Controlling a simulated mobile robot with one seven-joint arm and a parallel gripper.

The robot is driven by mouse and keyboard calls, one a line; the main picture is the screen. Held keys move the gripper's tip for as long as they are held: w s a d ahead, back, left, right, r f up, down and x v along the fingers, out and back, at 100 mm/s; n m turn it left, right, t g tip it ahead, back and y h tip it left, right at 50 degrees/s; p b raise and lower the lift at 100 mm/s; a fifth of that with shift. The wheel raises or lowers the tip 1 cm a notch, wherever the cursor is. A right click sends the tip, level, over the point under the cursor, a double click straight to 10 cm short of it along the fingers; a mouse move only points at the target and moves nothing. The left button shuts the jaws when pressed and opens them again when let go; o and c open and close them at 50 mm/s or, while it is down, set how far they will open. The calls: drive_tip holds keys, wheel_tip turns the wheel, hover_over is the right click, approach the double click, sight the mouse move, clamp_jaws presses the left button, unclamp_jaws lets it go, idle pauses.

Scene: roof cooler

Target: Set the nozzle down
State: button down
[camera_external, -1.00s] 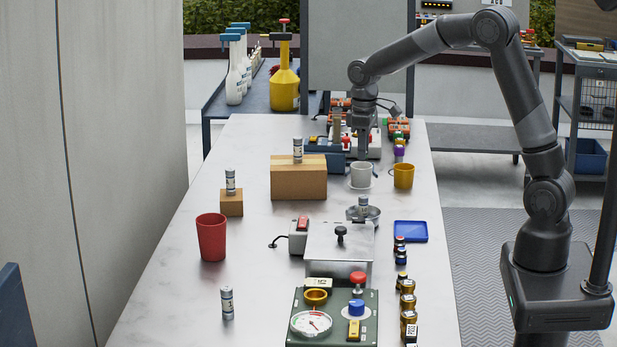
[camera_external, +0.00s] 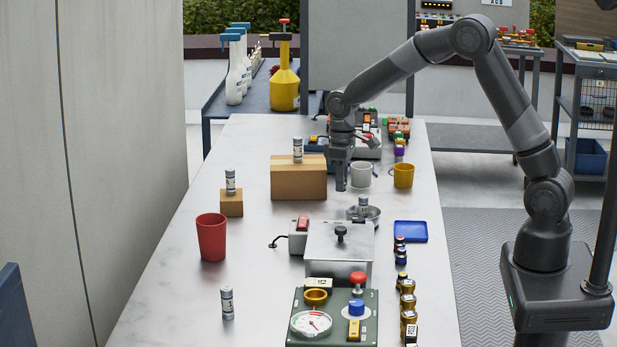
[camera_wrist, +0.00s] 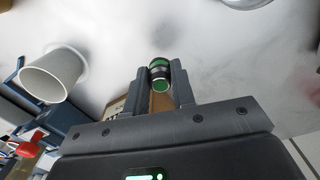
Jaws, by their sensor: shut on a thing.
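My gripper (camera_external: 340,187) points down just right of the cardboard box and left of the white cup, low over the grey table. In the wrist view my gripper (camera_wrist: 161,80) is shut on a small dark cylinder with green bands and a green end, apparently the nozzle (camera_wrist: 160,72). It sits between the fingertips. In the external view the fingers hide it. I cannot tell whether it touches the table.
The cardboard box (camera_external: 298,180) bears a small labelled canister (camera_external: 298,150). The white cup (camera_external: 361,175) and yellow cup (camera_external: 403,176) stand to the right.

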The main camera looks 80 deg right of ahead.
drive_tip(key=shift+f, duration=1.9)
drive_tip(key=shift+f, duration=0.2)
drive_tip(key=c, duration=1.2)
unclamp_jaws()
drive_tip(key=shift+r, duration=0.1)
